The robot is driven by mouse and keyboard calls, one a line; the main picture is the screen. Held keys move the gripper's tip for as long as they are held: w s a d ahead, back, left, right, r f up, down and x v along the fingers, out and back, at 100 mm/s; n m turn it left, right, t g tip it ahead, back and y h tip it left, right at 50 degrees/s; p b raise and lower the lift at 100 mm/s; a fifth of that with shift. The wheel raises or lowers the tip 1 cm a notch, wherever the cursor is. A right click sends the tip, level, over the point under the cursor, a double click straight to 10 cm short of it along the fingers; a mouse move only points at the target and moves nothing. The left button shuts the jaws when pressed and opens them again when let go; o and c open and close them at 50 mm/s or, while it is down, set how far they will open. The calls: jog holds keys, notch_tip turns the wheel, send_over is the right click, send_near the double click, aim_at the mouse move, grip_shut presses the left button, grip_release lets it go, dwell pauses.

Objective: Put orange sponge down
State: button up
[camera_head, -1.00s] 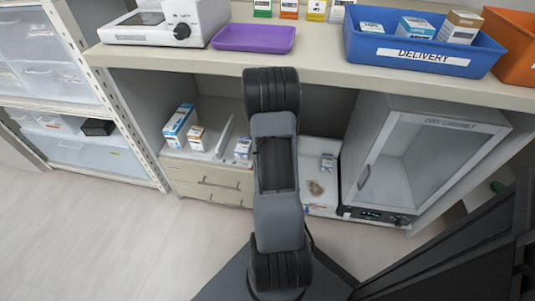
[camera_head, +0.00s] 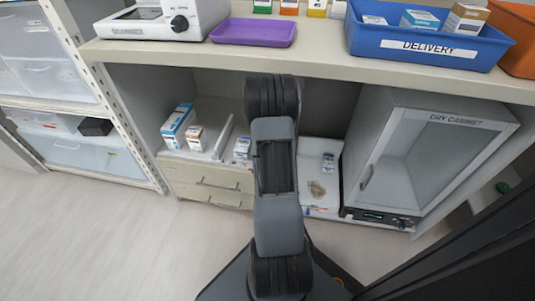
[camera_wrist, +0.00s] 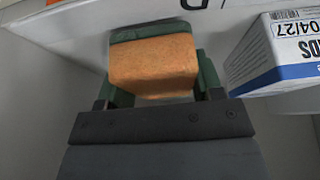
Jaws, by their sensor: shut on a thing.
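The orange sponge (camera_wrist: 153,68) is in the middle of the wrist view, with a dark green band along its far edge. My gripper (camera_wrist: 158,82) is shut on it, with a green finger at each side. A pale surface with part of some dark lettering lies past the sponge; I cannot tell whether the sponge touches it. In the head view my arm hides the gripper and the sponge.
A white and blue box (camera_wrist: 280,50) stands close on the right in the wrist view. In the head view, the counter holds a purple tray (camera_head: 254,32) and a blue DELIVERY bin (camera_head: 432,50). Below are small boxes (camera_head: 178,126) and a dry cabinet (camera_head: 425,160).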

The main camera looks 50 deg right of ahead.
jog(key=shift+f, duration=0.2)
jog(key=o, duration=0.8)
jog(key=shift+r, duration=0.1)
jog(key=shift+o, duration=0.2)
jog(key=shift+r+p, duration=0.5)
jog(key=shift+p, duration=0.05)
jog(key=s+a+r+n+p, duration=0.1)
jog(key=a+r+p, duration=0.1)
jog(key=a+r, duration=0.55)
jog(key=a+r+n+p, duration=0.25)
jog(key=a+r, duration=0.25)
jog(key=r, duration=0.5)
jog(key=s+a+r+n+y, duration=0.2)
jog(key=s+a+r+n, duration=0.2)
jog(key=a, duration=0.6)
jog(key=s+a+r+n+y, duration=0.2)
jog(key=s+a+r+n, duration=0.2)
jog(key=a, duration=0.7)
jog(key=shift+s+a+r, duration=0.3)
jog(key=shift+s+r, duration=0.25)
jog(key=shift+r, duration=0.15)
